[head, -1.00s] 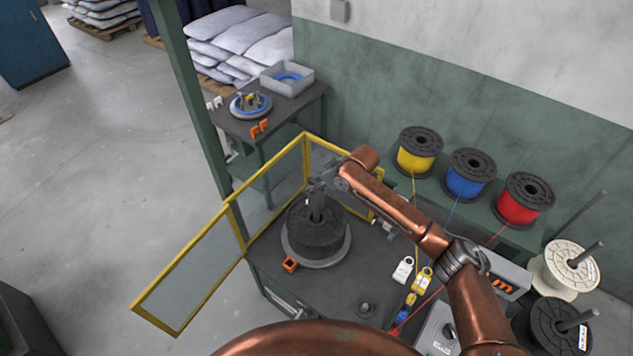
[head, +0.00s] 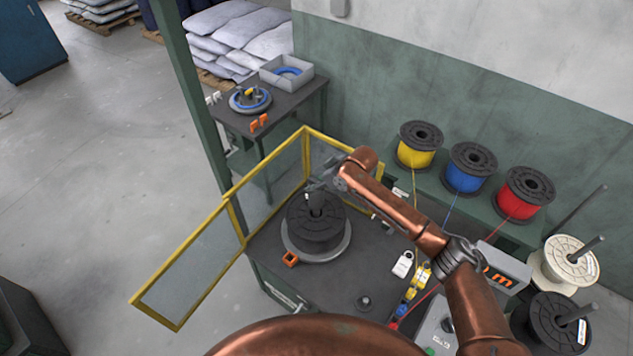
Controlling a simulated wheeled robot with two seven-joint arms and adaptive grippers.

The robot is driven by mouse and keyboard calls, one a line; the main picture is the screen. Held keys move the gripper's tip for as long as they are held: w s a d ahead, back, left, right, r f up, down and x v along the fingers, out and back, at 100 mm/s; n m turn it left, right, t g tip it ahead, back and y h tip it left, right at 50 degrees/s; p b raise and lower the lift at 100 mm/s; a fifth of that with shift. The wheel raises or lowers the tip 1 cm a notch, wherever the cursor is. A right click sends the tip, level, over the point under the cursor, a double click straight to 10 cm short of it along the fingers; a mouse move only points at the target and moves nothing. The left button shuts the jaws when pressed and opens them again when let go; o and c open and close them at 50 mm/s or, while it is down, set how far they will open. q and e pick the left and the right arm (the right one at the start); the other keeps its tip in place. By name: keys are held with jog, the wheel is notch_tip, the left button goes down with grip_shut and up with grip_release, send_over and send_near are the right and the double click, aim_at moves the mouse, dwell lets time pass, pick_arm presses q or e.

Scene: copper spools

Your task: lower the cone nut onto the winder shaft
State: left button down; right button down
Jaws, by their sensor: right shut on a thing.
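My right gripper (head: 322,183) reaches in from the right and points down over the black spool (head: 318,232) on the winder. It is shut on the cone nut (head: 316,200), a small grey piece in line with the spool's centre. The winder shaft is hidden or merges with the grey of the nut and fingers, so I cannot tell whether they touch. The spool stands upright on a pale round flange (head: 322,256). My left gripper is not in view.
A yellow-framed guard (head: 232,205) stands open behind and left of the spool. An orange block (head: 290,258) and a small grey round piece (head: 363,302) lie on the dark winder table (head: 320,290). Yellow, blue and red spools (head: 521,195) line the shelf at right.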

jog(key=shift+f, duration=1.15)
jog(key=shift+f+b, duration=0.8)
jog(key=shift+f, duration=0.55)
jog(key=c, duration=1.3)
grip_release()
jog(key=shift+o, duration=1.3)
jog(key=shift+f, duration=0.1)
